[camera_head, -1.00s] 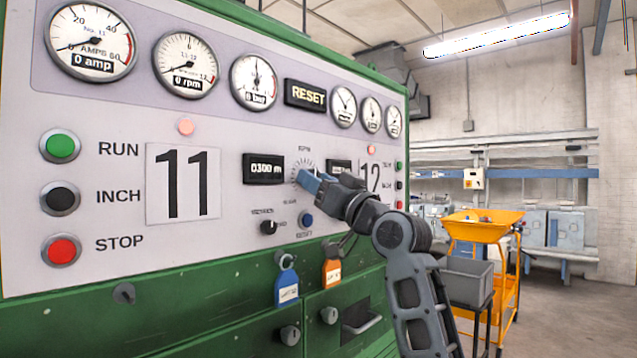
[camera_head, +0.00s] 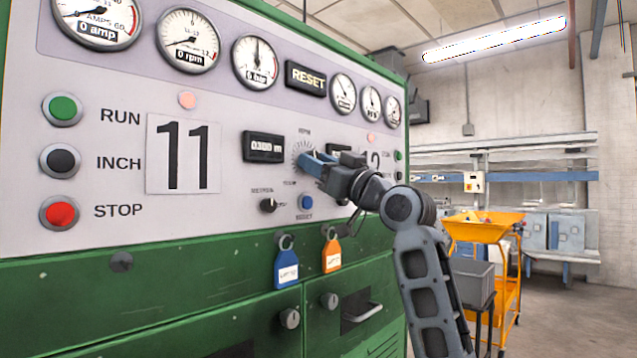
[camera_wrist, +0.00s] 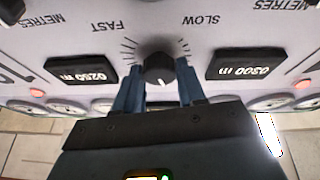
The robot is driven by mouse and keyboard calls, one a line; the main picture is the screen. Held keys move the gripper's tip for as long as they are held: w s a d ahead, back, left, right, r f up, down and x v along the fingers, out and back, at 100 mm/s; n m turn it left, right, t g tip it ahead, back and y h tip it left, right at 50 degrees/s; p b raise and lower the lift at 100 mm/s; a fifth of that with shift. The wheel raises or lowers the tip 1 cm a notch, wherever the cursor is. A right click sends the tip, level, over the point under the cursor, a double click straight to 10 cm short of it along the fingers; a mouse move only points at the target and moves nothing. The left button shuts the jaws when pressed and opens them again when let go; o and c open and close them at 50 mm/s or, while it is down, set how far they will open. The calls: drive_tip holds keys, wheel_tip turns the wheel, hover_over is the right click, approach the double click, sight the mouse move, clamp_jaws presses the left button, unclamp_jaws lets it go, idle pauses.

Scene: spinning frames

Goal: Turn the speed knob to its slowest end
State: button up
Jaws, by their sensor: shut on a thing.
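The speed knob (camera_wrist: 159,68) is a dark round knob on the pale panel, with tick marks around it. In the wrist view the word FAST (camera_wrist: 107,26) is to its left and SLOW (camera_wrist: 201,20) to its right, both upside down. A small pale mark shows on the knob's lower side. My gripper (camera_wrist: 157,82) has one blue finger on each side of the knob and is shut on it. In the head view my gripper (camera_head: 308,161) reaches the dial below RPM and hides the knob.
Displays flank the knob, one reading 0300 m (camera_head: 264,147). A black selector (camera_head: 268,205) and a blue button (camera_head: 306,202) sit just below. Blue (camera_head: 287,270) and orange (camera_head: 332,256) tags hang lower. A yellow cart (camera_head: 487,232) and grey bin (camera_head: 471,281) stand at right.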

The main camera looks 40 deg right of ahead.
drive_tip(key=n+g+y+b, duration=0.2)
drive_tip(key=n+b, duration=0.1)
drive_tip(key=n, duration=0.6)
drive_tip(key=n+g+y+b, duration=0.2)
drive_tip(key=n+g, duration=0.1)
drive_tip(key=n, duration=0.6)
drive_tip(key=r+n+g+y+b, duration=0.1)
drive_tip(key=n+g+y+b, duration=0.1)
drive_tip(key=n, duration=0.8)
drive_tip(key=shift+d+g+b, duration=0.4)
drive_tip(key=shift+b, duration=0.4)
drive_tip(key=o, duration=1.1)
drive_tip(key=shift+c, duration=0.2)
drive_tip(key=shift+s, duration=0.1)
